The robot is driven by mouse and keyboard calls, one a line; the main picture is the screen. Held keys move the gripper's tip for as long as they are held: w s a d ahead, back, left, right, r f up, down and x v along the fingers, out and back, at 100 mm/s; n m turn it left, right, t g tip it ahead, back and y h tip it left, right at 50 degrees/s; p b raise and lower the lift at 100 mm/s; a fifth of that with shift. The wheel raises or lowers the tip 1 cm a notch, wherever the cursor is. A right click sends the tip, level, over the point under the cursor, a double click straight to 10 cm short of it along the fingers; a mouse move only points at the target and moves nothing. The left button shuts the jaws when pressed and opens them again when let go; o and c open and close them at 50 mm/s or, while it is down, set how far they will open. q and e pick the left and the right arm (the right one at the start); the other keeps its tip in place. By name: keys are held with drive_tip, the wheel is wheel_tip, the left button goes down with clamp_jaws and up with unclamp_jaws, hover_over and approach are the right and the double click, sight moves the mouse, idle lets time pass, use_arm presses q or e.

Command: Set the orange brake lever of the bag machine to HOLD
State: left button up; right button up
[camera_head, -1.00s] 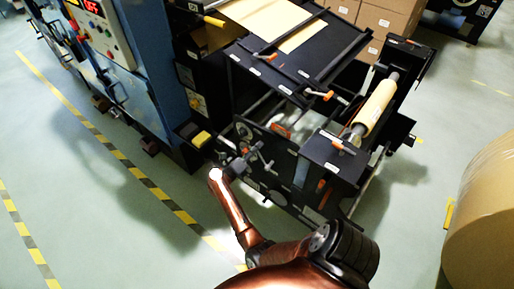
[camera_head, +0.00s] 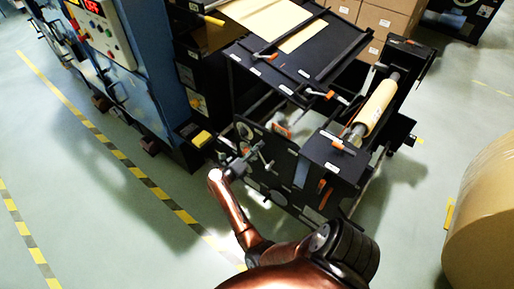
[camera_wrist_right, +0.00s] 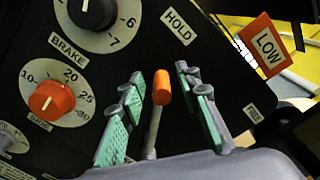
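The orange-tipped brake lever (camera_wrist_right: 161,90) stands upright in the right wrist view on a dark panel, its grey stem running down between my fingers. The white HOLD label (camera_wrist_right: 178,27) is above its tip and a little right. A small label (camera_wrist_right: 253,113), too blurred to read surely, lies to the right. My right gripper (camera_wrist_right: 160,80) is open, one green-padded finger on each side of the lever, with visible gaps. The lever's base is hidden by the gripper body. In the head view my right gripper (camera_head: 246,160) is at the bag machine's (camera_head: 328,160) near side panel. My left gripper is out of view.
In the right wrist view, a BRAKE dial (camera_wrist_right: 90,12) and an orange knob (camera_wrist_right: 52,98) are left of the fingers. An orange LOW tag (camera_wrist_right: 268,46) juts out at upper right. A large paper roll (camera_head: 490,220) stands at right in the head view. Floor at left is clear.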

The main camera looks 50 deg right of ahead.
drive_tip(key=a, duration=0.7)
drive_tip(key=shift+a, duration=0.15)
idle(0.3)
